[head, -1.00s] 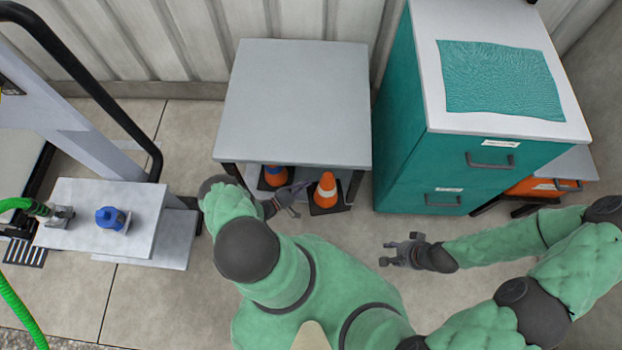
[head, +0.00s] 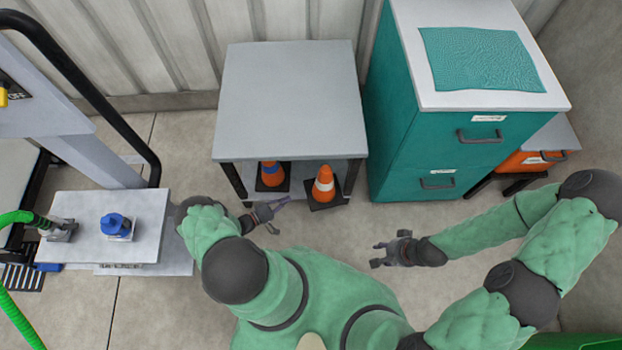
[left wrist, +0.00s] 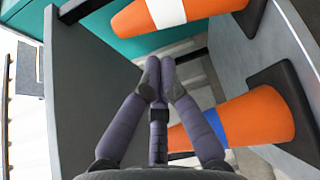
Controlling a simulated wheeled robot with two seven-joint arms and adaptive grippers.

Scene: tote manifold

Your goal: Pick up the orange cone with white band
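The orange cone with white band (head: 324,190) stands upright on its black base, at the right front below the grey table top. In the left wrist view the white-banded cone (left wrist: 200,10) lies across the top, partly cut off. An orange cone with a blue band (head: 273,181) stands to its left; it also shows at the lower right of the left wrist view (left wrist: 262,115). My right gripper (head: 380,255) is open and empty over the floor, to the right.
The grey table (head: 290,100) overhangs the cones, with dark legs beside them. A teal drawer cabinet (head: 415,150) stands close on the right. A white platform (head: 85,235) with a blue-topped object (head: 116,226) is at the left.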

